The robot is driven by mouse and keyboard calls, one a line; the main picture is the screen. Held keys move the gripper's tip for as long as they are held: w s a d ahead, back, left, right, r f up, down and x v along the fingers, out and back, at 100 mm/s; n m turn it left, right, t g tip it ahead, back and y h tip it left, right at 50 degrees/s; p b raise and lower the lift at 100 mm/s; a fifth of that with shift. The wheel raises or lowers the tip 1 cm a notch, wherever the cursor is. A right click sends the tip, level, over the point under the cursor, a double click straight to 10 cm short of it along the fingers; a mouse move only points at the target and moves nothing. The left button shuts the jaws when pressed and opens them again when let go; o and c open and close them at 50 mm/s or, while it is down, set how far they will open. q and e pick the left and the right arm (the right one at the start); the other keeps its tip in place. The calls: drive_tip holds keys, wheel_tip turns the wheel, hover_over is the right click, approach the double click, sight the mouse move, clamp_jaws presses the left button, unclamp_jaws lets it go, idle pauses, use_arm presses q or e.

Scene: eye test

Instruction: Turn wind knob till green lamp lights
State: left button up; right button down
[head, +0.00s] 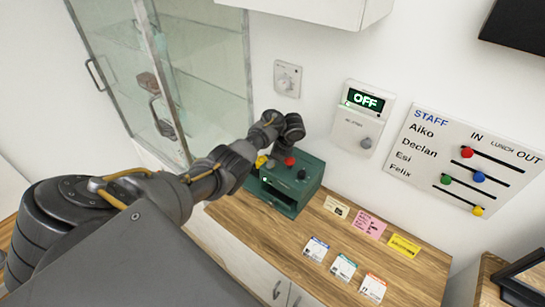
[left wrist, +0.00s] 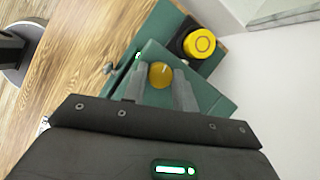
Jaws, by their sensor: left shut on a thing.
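A dark green box (head: 310,187) stands on the wooden counter against the wall. Its top carries a yellow knob (head: 271,164), a red knob (head: 290,161) and a dark knob (head: 302,174). My left gripper (head: 273,156) reaches down over the box's left part. In the left wrist view my left gripper (left wrist: 160,84) is shut on the yellow knob (left wrist: 160,74), a finger on each side. A small pale spot (left wrist: 138,55) on the green box (left wrist: 212,100) may be a lamp; I cannot tell surely whether it is lit. No knob label is readable. My right gripper is not in view.
A larger yellow button (left wrist: 203,43) on a black base sits close beside my fingers. A wall unit (head: 362,120) reads OFF; a staff board (head: 467,160) hangs right. Cards and small cartons (head: 343,267) lie on the counter (head: 415,270). A glass cabinet (head: 205,60) stands left.

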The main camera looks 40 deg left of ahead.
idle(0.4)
use_arm(q)
drive_tip(key=o, duration=1)
drive_tip(key=shift+d, duration=0.1)
